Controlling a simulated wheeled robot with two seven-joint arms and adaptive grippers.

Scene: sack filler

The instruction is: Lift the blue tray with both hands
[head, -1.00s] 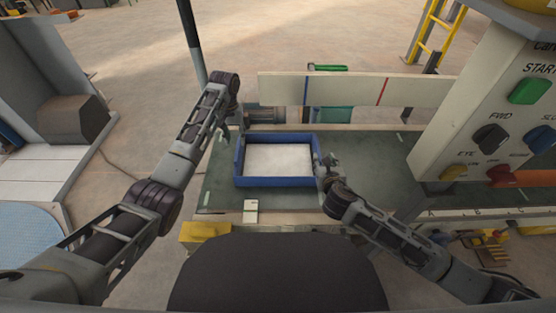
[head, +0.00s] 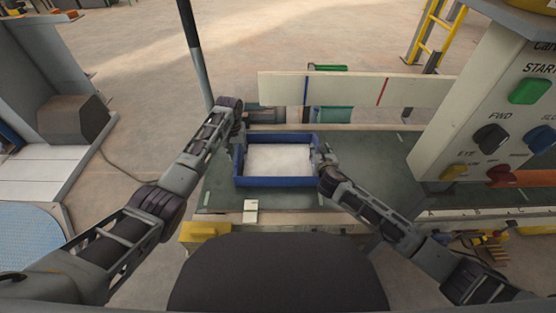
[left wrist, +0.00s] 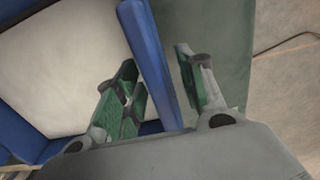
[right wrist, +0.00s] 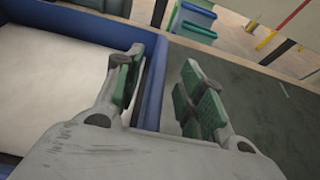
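The blue tray (head: 278,182) lies on the green-topped bench, with a white, flat-looking load (head: 278,158) inside. My left gripper (head: 237,132) is at the tray's left wall. In the left wrist view its green-padded fingers (left wrist: 160,88) stand open on either side of the blue wall (left wrist: 148,55). My right gripper (head: 324,160) is at the right wall. In the right wrist view its fingers (right wrist: 160,88) are also open, one inside and one outside the wall (right wrist: 155,75). The left fingertips are mostly hidden in the head view.
The bench top (head: 375,160) is clear to the right of the tray. A pale rail (head: 350,90) with blue and red marks runs behind it. A control panel (head: 490,110) stands at right. A small white block (head: 250,206) sits at the front edge.

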